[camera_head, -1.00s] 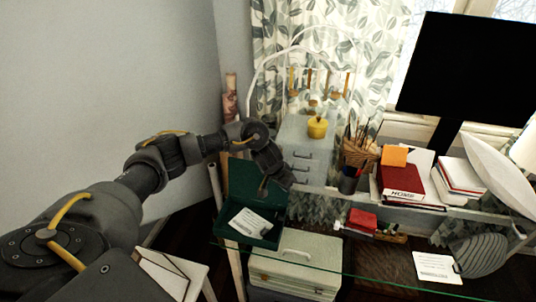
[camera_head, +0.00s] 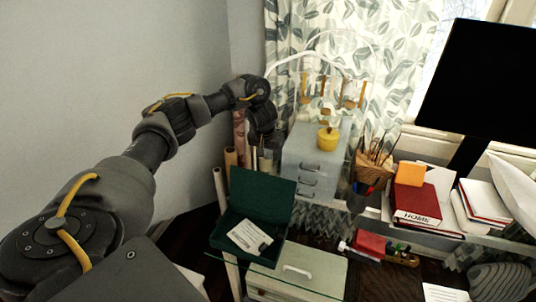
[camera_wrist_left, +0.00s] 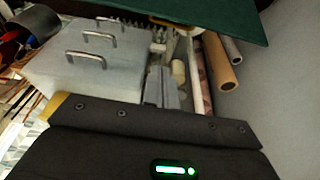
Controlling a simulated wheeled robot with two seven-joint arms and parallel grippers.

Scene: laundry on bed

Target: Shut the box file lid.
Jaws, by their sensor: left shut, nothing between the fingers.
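The dark green box file (camera_head: 222,236) stands open near the left end of the glass desk, with a white printed card inside. Its lid (camera_head: 262,190) is raised at the back. My left gripper (camera_head: 264,152) is up behind the lid's top edge, apart from it, with its fingers partly hidden. In the left wrist view the gripper's fingers (camera_wrist_left: 162,88) are together and empty, and the green lid (camera_wrist_left: 225,18) crosses the top of the picture. My right gripper is not in view.
A grey drawer unit (camera_head: 312,150) with a yellow pot (camera_head: 327,139) stands right of the gripper. Rolled tubes (camera_head: 231,166) stand left of it, near the wall. A pen basket (camera_head: 372,168) and books (camera_head: 415,196) are farther right.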

